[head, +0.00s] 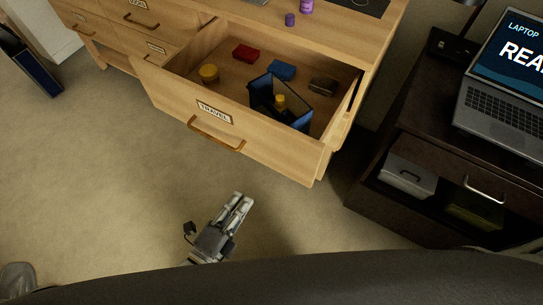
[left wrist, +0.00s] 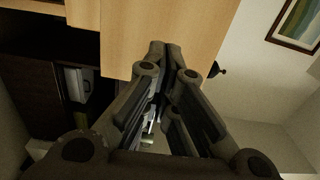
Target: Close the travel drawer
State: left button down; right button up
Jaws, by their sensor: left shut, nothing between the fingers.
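The travel drawer (head: 222,134) is a light wood drawer with a "TRAVEL" label, pulled out of the wooden dresser in the head view. Its brass bar handle (head: 216,135) is on the front panel. Inside lie a yellow round tin (head: 208,73), a red item (head: 245,53), a blue item (head: 281,70), a dark item (head: 323,86) and a dark blue open pouch (head: 295,112). My left gripper (head: 242,198) is shut and empty, below and in front of the drawer front, apart from it. In the left wrist view the gripper's fingers (left wrist: 168,60) are close together, with light wood beyond. My right gripper is not in view.
A dark cabinet (head: 367,180) with a laptop (head: 510,80) on top stands to the right, its own drawer partly open. Other dresser drawers (head: 120,30) are at upper left. Carpet (head: 90,170) at left is clear.

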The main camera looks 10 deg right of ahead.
aim_at(274, 152)
pick_arm(q)
jog(key=p+x, duration=0.1)
jog(key=x, duration=1.3)
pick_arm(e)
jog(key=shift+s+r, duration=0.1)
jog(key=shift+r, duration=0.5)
